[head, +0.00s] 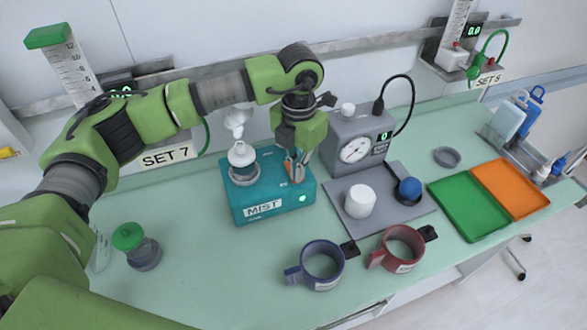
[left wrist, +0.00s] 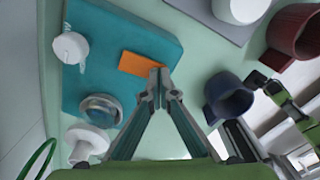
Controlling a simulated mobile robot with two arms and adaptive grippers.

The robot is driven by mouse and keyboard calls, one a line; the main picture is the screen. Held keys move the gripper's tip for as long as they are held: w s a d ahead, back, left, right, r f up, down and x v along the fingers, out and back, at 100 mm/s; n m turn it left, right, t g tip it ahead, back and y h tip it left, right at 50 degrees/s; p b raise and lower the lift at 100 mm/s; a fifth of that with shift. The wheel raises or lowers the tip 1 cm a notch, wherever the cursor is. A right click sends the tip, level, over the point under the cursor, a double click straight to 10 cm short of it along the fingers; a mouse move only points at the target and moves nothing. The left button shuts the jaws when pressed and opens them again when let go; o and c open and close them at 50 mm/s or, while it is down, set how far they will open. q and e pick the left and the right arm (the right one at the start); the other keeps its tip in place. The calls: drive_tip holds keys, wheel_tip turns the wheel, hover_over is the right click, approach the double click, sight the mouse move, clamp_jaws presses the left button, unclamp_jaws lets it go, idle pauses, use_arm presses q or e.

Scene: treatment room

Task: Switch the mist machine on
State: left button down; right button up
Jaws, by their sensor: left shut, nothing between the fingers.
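The mist machine (head: 240,208) is a teal box labelled MIST, standing on the pale green counter. A small bright green light (head: 302,198) shows on its front face. An orange switch plate (left wrist: 140,64) lies on its top in the left wrist view. A white-topped clear cup (head: 243,158) sits at the left of its top. My left gripper (head: 296,178) is shut and empty, pointing down over the right part of the machine. In the left wrist view its fingertips (left wrist: 157,76) are at the orange plate's edge; I cannot tell whether they touch. My right gripper is not in view.
A grey gauge unit (head: 357,140) with a grey plate (head: 400,218) stands close right of the machine. A blue mug (head: 321,264) and a red mug (head: 398,248) are in front. Green (head: 468,212) and orange (head: 510,190) trays lie right.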

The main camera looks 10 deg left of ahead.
use_arm(q)
drive_tip(key=shift+r, duration=0.1)
wheel_tip(320, 180, up, 7)
drive_tip(key=p, duration=0.3)
idle(0.4)
idle(0.5)
